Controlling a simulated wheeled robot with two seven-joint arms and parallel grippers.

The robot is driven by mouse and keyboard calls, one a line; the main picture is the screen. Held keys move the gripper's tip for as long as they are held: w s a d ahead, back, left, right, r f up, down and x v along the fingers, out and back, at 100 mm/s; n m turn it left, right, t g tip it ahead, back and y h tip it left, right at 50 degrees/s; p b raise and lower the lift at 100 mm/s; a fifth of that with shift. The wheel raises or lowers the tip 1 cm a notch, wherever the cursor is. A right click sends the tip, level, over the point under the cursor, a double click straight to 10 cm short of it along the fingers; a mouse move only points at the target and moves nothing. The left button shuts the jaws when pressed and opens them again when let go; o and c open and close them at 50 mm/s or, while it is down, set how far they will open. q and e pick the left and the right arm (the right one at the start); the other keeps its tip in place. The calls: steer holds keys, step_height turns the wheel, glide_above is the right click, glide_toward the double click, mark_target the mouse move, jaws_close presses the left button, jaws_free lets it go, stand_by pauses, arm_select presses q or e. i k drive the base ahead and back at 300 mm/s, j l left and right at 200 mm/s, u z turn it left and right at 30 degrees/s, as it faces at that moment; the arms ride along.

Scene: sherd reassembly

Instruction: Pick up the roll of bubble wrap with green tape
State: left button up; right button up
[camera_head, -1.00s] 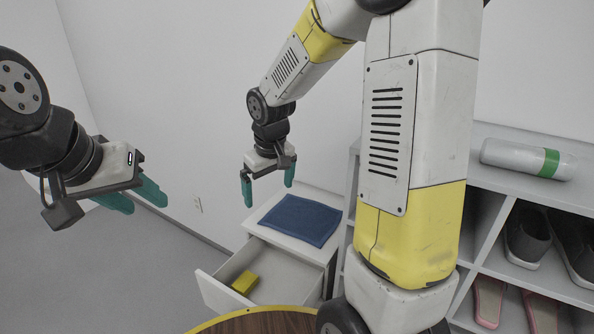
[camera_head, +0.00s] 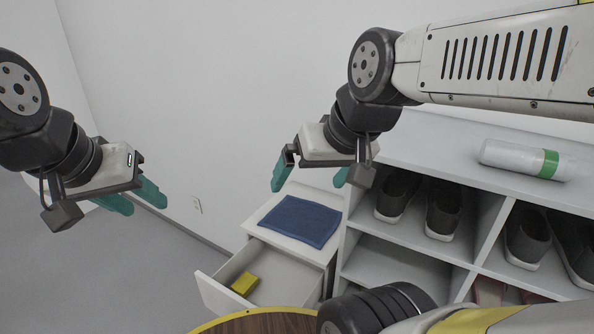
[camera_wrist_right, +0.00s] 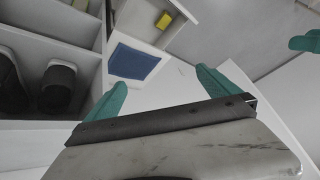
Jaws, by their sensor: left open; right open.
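The roll of bubble wrap (camera_head: 510,157) is a pale cylinder with a green tape band near its right end. It lies on its side on top of the white shoe shelf, at the right in the head view. My right gripper (camera_head: 310,182) is open and empty, in the air above the blue cloth, well to the left of the roll. In the right wrist view its teal fingers (camera_wrist_right: 158,92) stand apart, and the roll is not seen there. My left gripper (camera_head: 138,200) is open and empty at the far left, in the air.
The shelf (camera_head: 415,262) holds dark shoes (camera_head: 442,208) in its compartments. A folded blue cloth (camera_head: 300,220) lies on a small cabinet, whose open drawer (camera_head: 215,290) holds a yellow block (camera_head: 244,283). A round wooden table edge (camera_head: 260,320) is at the bottom. My right arm passes above the shelf.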

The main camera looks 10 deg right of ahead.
mark_target(544, 163)
steer(key=z, duration=2.15)
